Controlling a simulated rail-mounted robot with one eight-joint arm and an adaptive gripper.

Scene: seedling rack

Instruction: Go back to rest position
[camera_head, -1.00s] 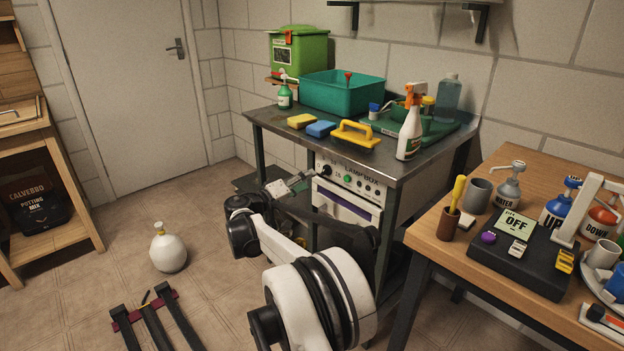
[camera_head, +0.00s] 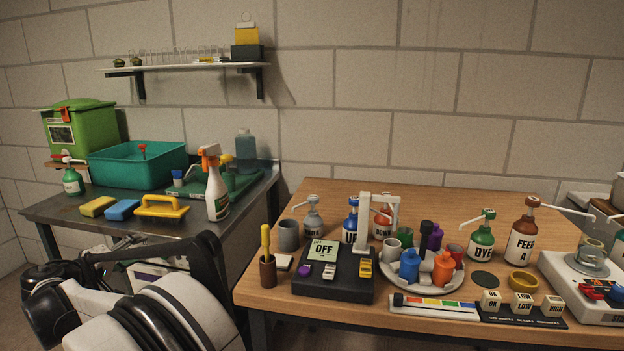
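My white and black arm fills the lower left of the head view, folded in front of the metal bench (camera_head: 75,213). What seems to be my gripper (camera_head: 122,242) shows only as a small grey part behind the arm links, by the bench's front edge. Its fingers are mostly hidden, so I cannot tell whether it is open or shut. I see no object held in it.
The wooden table (camera_head: 450,201) carries a black device reading OFF (camera_head: 333,284), pump bottles, a round tray of small bottles (camera_head: 400,283) and a white device (camera_head: 580,287). The bench holds a teal tub (camera_head: 135,166), sponges and a spray bottle (camera_head: 216,190). A shelf (camera_head: 185,68) hangs above.

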